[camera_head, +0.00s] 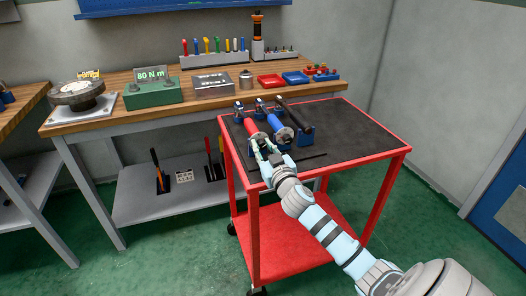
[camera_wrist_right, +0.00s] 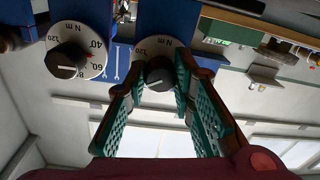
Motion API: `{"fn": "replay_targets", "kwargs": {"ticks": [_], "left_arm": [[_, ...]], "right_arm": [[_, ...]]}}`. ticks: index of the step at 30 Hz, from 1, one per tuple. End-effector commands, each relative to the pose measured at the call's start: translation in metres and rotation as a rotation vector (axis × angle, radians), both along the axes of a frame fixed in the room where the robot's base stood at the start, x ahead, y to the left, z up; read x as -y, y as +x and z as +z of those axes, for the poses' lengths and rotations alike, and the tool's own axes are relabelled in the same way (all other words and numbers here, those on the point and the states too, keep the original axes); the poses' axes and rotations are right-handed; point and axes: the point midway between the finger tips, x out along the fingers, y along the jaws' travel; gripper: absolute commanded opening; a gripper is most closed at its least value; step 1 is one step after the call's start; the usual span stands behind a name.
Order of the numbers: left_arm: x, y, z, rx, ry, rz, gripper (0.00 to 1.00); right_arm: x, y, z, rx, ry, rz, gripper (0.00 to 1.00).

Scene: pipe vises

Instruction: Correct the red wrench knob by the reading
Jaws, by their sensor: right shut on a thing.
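The red wrench (camera_head: 251,127) lies in a blue holder on the red cart, its near end at my right gripper (camera_head: 266,150). In the right wrist view, upside down, the fingers of my right gripper (camera_wrist_right: 160,78) close around a black knob (camera_wrist_right: 158,73) with a white line, on a white N m dial partly hidden by the fingers. Beside it is another dial (camera_wrist_right: 95,45) with a black knob (camera_wrist_right: 67,60) and a red mark. The green reading box (camera_head: 152,93) on the bench shows 80 N m (camera_head: 152,76). My left gripper is out of view.
A blue wrench (camera_head: 277,124) and a black wrench (camera_head: 295,117) lie close beside the red one. The cart top's right side (camera_head: 355,135) is clear. The wooden bench (camera_head: 215,103) stands behind.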

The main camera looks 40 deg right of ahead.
Motion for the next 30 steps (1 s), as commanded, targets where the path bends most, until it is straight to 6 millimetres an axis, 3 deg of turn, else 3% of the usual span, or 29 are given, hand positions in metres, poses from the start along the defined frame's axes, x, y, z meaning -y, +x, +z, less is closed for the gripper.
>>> {"fn": "replay_targets", "kwargs": {"ticks": [14, 15, 19, 30], "left_arm": [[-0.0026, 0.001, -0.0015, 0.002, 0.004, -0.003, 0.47], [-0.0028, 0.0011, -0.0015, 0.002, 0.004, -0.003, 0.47], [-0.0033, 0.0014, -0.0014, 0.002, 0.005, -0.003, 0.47], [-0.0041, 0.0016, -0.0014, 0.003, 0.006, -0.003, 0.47]], "right_arm": [[0.0004, -0.0001, 0.0001, 0.008, 0.024, -0.001, 0.0], [0.0004, -0.0001, 0.0001, 0.008, 0.024, -0.001, 0.24], [0.0003, -0.0001, 0.0001, 0.007, 0.023, -0.001, 0.44], [-0.0021, -0.0068, -0.0009, 0.006, 0.022, 0.0, 0.44]]}}
